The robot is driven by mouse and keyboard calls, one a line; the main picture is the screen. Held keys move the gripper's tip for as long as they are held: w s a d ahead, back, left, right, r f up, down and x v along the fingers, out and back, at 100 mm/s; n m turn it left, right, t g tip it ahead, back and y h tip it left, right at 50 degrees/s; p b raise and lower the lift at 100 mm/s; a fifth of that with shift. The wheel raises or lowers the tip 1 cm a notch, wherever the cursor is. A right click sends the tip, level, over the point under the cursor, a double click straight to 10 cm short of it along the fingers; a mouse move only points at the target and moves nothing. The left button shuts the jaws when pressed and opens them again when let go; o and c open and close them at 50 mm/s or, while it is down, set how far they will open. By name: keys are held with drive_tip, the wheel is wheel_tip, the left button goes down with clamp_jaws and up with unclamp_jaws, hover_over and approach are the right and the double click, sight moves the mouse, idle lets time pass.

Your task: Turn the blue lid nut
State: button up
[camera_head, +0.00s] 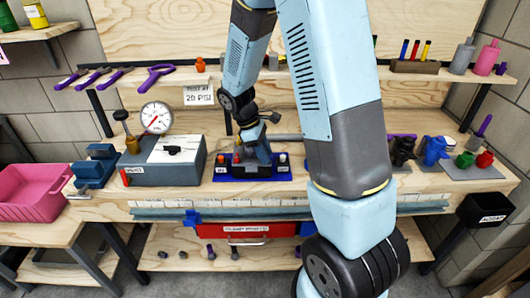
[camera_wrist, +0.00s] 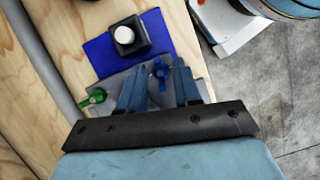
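A small blue lid nut (camera_wrist: 160,72) with wing-like arms shows in the wrist view, on a grey block or plate. My gripper (camera_wrist: 158,78) is open, with one finger on each side of the nut and a visible gap to each. I cannot tell how far above the nut the fingertips are. In the head view my gripper (camera_head: 252,150) points down over the fixture on a blue mat (camera_head: 228,176); the nut is hidden there.
A green-handled valve (camera_wrist: 95,98) and a black block with a white cap (camera_wrist: 125,36) stand close to my gripper. The grey box (camera_head: 165,172) with a pressure gauge (camera_head: 156,117) is left of the mat. A shelf (camera_head: 190,77) runs behind.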

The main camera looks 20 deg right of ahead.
clamp_jaws()
idle(0.3)
